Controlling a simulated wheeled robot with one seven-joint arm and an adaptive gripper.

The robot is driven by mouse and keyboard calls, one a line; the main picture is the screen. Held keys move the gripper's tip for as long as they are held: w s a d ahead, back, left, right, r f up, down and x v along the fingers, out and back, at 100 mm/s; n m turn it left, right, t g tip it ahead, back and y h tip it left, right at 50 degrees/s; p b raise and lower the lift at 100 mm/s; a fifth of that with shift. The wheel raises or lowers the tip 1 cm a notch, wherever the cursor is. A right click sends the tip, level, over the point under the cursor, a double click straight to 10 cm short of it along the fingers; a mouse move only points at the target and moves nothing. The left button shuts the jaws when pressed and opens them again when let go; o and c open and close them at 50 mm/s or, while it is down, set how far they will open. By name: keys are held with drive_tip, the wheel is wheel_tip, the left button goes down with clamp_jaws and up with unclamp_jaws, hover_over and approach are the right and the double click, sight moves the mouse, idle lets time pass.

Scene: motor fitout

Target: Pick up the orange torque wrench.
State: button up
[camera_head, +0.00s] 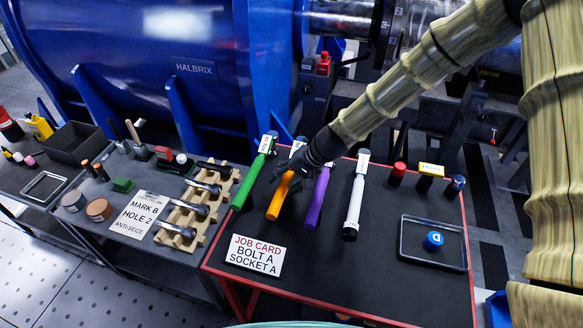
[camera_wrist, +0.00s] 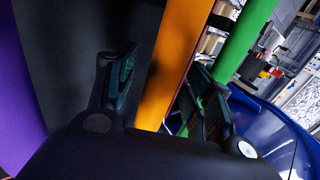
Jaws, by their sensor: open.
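The orange torque wrench (camera_head: 279,197) lies on the dark table between a green wrench (camera_head: 249,182) and a purple wrench (camera_head: 317,200). My gripper (camera_head: 291,171) is over its upper part and hides some of it in the head view. In the wrist view the orange handle (camera_wrist: 172,62) passes between the two open fingers of my gripper (camera_wrist: 155,95). The right finger is close beside the handle, and a gap shows on the left finger's side. I cannot tell whether either finger touches it. The purple wrench (camera_wrist: 18,95) is at the left and the green wrench (camera_wrist: 238,45) at the right.
A white wrench (camera_head: 354,205) lies to the right on the red-edged table (camera_head: 330,262). A job card (camera_head: 256,254) lies at the front left. A tray (camera_head: 416,260) holds a blue-topped piece (camera_head: 433,241). A wooden rack (camera_head: 190,232) stands left. The table's front middle is clear.

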drive_tip(key=shift+s, duration=0.1)
clamp_jaws()
drive_tip(key=shift+r, duration=0.1)
drive_tip(key=shift+r, duration=0.15)
drive_tip(key=shift+r+b, duration=0.65)
drive_tip(key=shift+r, duration=0.95)
drive_tip(key=s+a+b, duration=0.2)
drive_tip(key=s, duration=0.5)
drive_tip(key=s+a+r+b, duration=0.1)
drive_tip(key=s+a+b, duration=0.1)
drive_tip(key=s, duration=0.6)
drive_tip(key=shift+a+r, duration=0.25)
drive_tip(key=shift+a, duration=0.1)
drive_tip(key=shift+s, duration=0.1)
drive_tip(key=c, duration=0.9)
unclamp_jaws()
clamp_jaws()
